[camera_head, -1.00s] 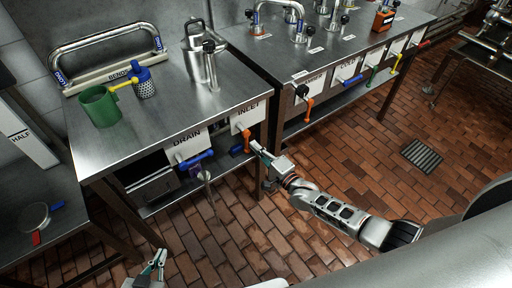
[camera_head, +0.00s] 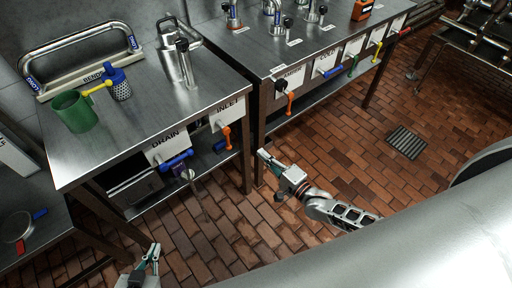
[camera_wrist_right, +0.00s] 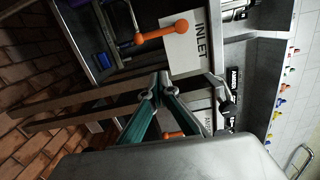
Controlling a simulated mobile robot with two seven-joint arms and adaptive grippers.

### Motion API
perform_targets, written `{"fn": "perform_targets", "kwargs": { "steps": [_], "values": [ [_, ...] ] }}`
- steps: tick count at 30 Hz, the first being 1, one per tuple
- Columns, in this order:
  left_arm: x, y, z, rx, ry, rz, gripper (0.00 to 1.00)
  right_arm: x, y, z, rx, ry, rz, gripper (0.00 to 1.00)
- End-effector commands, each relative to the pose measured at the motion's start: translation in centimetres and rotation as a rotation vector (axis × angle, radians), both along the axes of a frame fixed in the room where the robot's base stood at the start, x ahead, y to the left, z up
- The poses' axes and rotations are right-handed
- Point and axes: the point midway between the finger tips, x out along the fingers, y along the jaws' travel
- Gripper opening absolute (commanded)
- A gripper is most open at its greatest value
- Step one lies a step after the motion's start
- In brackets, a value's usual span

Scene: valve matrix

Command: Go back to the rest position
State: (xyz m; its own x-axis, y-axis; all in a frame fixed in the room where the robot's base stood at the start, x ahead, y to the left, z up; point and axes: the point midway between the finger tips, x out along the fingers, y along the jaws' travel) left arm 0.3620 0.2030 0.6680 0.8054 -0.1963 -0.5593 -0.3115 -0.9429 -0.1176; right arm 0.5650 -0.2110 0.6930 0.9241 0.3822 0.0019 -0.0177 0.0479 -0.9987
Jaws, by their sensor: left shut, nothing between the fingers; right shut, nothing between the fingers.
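My right gripper (camera_head: 266,158) is shut and empty in the head view, in front of the gap between the two steel benches and clear of the INLET valve. In the right wrist view its fingers (camera_wrist_right: 160,80) meet at the tips. The orange INLET handle (camera_head: 225,136) hangs down from its white panel, and it also shows in the right wrist view (camera_wrist_right: 163,33). My left gripper (camera_head: 153,252) is shut and empty at the bottom left of the head view, above the brick floor. The blue DRAIN handle (camera_head: 176,159) is left of INLET.
The brick floor (camera_head: 310,160) is open apart from a drain grate (camera_head: 406,142).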

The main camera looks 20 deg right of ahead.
Motion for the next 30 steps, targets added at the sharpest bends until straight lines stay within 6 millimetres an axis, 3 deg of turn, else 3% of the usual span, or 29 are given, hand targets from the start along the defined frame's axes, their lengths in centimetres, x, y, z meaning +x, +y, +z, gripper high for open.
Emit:
{"fn": "perform_targets", "kwargs": {
  "steps": [22,26,30],
  "values": [
    [0.0,-0.1,0.1,-0.002,0.000,0.000,0.00,-1.0,-0.1,-0.1,-0.010,0.000,0.002,0.00],
    [0.0,-0.1,0.1,-0.003,-0.001,0.000,0.00,-2.9,1.9,-0.7,-0.127,-0.006,0.021,0.00],
    [0.1,-0.2,0.1,-0.003,-0.001,0.000,0.00,-7.1,5.0,-1.7,-0.447,-0.038,0.070,0.00]
  ]
}}
